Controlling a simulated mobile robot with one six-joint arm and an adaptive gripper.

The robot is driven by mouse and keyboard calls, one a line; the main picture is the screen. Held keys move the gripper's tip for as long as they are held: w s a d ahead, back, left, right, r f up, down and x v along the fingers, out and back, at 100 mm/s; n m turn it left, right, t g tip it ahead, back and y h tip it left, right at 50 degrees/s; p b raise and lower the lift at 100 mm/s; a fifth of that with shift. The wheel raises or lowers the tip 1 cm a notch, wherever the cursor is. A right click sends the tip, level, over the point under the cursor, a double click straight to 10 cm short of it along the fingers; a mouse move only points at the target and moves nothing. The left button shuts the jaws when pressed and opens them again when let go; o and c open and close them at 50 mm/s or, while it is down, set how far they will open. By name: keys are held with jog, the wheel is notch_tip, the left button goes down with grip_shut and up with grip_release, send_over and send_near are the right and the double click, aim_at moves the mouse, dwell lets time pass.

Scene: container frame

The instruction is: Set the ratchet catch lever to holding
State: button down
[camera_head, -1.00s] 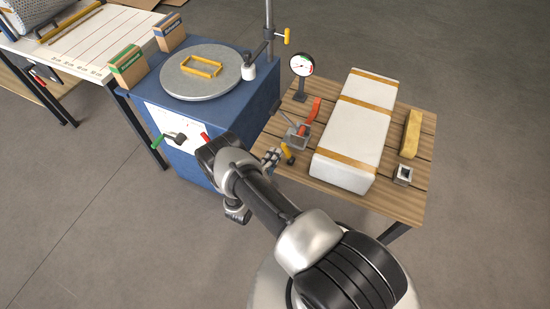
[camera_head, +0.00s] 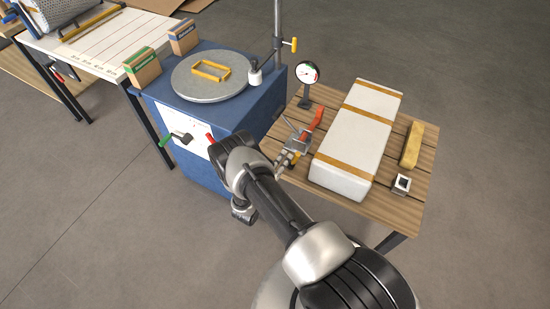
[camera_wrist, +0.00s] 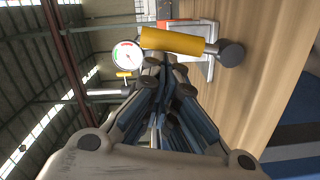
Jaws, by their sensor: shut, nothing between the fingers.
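A small device on the slatted table carries an orange-red handle (camera_head: 313,120) and a short yellow-gripped lever (camera_head: 293,158). In the wrist view the yellow grip (camera_wrist: 172,41) lies across the picture just beyond the fingertips, with a dark round end (camera_wrist: 231,53) at its right. No label shows whether this is the ratchet catch lever. My gripper (camera_head: 298,143) is shut and empty, reaching over the device from its near left side. In the wrist view its closed fingertips (camera_wrist: 165,66) are close to the yellow grip; whether they touch cannot be told. The gripper partly hides the device in the head view.
A white strapped package (camera_head: 356,140) lies right of the device. A dial gauge (camera_head: 307,74) stands behind it. The blue cabinet (camera_head: 200,178) at left carries a turntable (camera_head: 212,86), a green-handled crank (camera_head: 166,141) and a red lever (camera_head: 210,138). A yellow block (camera_head: 412,145) lies at right.

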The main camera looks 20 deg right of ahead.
jog(key=shift+s+d, duration=0.25)
jog(key=shift+s, duration=0.1)
dwell(0.3)
jog(key=s+a+r, duration=0.1)
jog(key=s+a, duration=0.2)
jog(key=a, duration=0.8)
jog(key=shift+s+r, duration=0.2)
jog(key=shift+r, duration=0.1)
